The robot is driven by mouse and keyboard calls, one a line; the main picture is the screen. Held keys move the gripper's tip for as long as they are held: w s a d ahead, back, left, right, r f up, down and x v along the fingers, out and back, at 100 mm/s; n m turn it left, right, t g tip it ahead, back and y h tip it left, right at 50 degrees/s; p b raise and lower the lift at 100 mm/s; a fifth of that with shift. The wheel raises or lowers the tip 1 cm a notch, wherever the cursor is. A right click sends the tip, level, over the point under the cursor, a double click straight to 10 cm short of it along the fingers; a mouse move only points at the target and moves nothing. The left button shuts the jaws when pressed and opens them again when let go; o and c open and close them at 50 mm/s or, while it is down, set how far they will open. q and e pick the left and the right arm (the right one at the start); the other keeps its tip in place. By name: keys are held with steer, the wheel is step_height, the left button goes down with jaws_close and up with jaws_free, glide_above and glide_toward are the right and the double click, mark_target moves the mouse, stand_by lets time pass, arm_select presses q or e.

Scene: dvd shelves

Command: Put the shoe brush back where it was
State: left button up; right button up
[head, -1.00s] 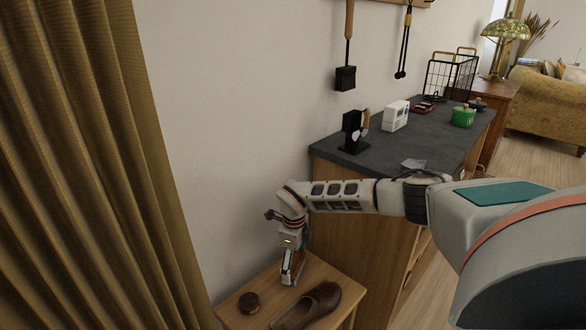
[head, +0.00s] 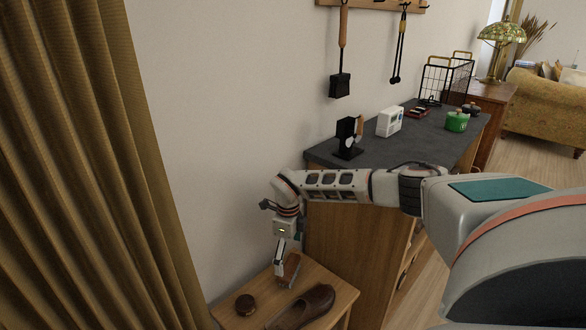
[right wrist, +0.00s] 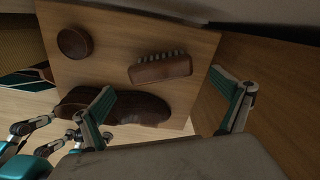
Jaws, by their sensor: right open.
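The shoe brush (head: 292,269), a brown block with a row of bristle tufts, lies on the small wooden stool (head: 338,305). It shows whole in the right wrist view (right wrist: 161,69), near the stool edge closest to the wooden cabinet. My right gripper (head: 281,259) is just above the stool beside the brush. In the right wrist view its two teal-padded fingers (right wrist: 162,88) are spread wide, with nothing between them and the brush beyond the tips. My left gripper does not show in the head view.
A brown shoe (head: 304,308) and a round brown tin (head: 245,304) share the stool. The wooden cabinet (head: 352,245) stands close on the right, its dark top (head: 400,150) holding several items. A mustard curtain (head: 80,170) hangs on the left.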

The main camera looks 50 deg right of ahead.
mark_target(289, 264)
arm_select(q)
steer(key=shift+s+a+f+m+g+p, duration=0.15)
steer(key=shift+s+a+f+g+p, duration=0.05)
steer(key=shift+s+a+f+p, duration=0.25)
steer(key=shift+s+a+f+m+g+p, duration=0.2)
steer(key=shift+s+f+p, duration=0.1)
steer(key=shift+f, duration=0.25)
arm_select(e)
step_height(289, 264, up, 6)
steer(key=shift+r, duration=0.2)
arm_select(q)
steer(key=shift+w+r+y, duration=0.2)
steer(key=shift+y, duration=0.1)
